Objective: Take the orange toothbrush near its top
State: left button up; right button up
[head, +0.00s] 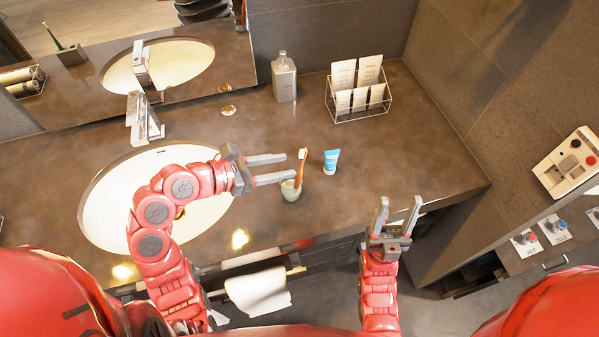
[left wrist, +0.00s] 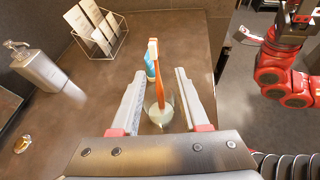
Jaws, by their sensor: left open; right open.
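The orange toothbrush (head: 300,171) stands tilted in a small glass cup (head: 290,190) on the counter, bristle head up. In the left wrist view the toothbrush (left wrist: 160,90) lies between the two fingers, with the cup (left wrist: 159,112) below it. My left gripper (head: 286,168) is open, its fingertips beside the upper part of the toothbrush; I cannot tell whether they touch it. My right gripper (head: 399,206) is open and empty, in front of the counter edge at the right.
A blue and white tube (head: 331,161) stands just right of the toothbrush. A wire rack with cards (head: 360,112) and a soap dispenser (head: 284,78) are at the back. The sink (head: 104,204) is at left. The counter right of the tube is clear.

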aim_at(302, 162)
pick_arm(q)
jog(key=p+x, duration=0.2)
jog(key=x, duration=0.6)
jog(key=shift+w+f, duration=0.2)
jog(key=shift+w, duration=0.15)
jog(key=shift+w+d+f, duration=0.3)
jog(key=shift+w+d, duration=0.1)
jog(key=shift+d, duration=0.15)
grip_shut()
